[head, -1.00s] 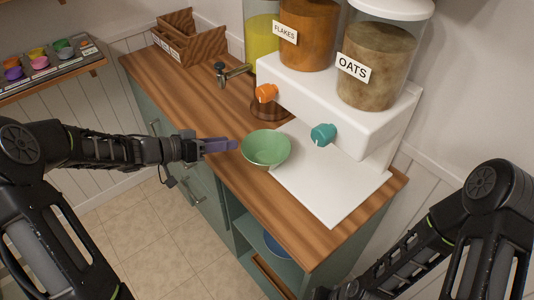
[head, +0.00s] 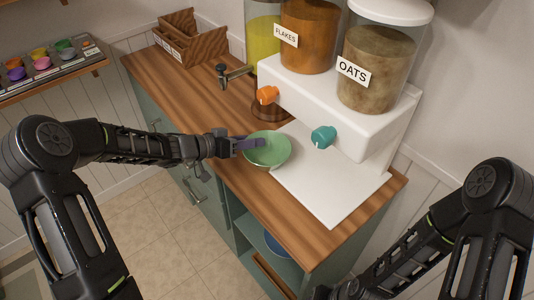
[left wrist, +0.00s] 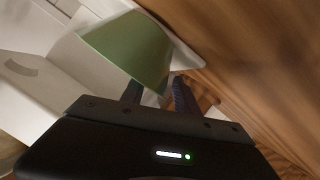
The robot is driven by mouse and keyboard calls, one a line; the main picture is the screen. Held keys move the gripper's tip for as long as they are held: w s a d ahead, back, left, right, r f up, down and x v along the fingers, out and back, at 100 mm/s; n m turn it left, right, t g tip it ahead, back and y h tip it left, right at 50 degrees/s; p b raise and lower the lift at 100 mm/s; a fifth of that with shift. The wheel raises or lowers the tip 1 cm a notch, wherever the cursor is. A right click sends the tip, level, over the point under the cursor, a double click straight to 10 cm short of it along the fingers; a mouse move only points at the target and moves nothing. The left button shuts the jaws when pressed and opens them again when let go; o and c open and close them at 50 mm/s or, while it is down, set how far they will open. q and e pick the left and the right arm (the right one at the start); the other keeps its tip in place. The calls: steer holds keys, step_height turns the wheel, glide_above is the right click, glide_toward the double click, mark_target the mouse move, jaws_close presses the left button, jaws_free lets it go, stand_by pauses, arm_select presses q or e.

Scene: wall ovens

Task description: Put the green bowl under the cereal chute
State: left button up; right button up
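The green bowl (head: 270,151) stands upright on the counter, with its right side at the left edge of the white dispenser base. My left gripper (head: 251,145) is at the bowl's left rim, its purple fingers overlapping the rim. In the left wrist view the fingers (left wrist: 158,95) stand apart, with an edge of the green bowl (left wrist: 130,46) between them. Whether they touch it is unclear. The cereal dispenser (head: 340,105) has an orange spout (head: 267,95) under the flakes and a teal spout (head: 323,137) under the oats. My right gripper is out of view.
The white base plate (head: 325,185) under the spouts is bare. A round dark wooden stand (head: 268,108) is behind the bowl. A tap (head: 232,73) and wooden box (head: 190,45) stand farther back. The counter front edge is close to my left arm.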

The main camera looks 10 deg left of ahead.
arm_select(q)
steer(key=shift+x, duration=0.9)
jaws_close()
steer(key=shift+a, duration=0.1)
stand_by(1.0)
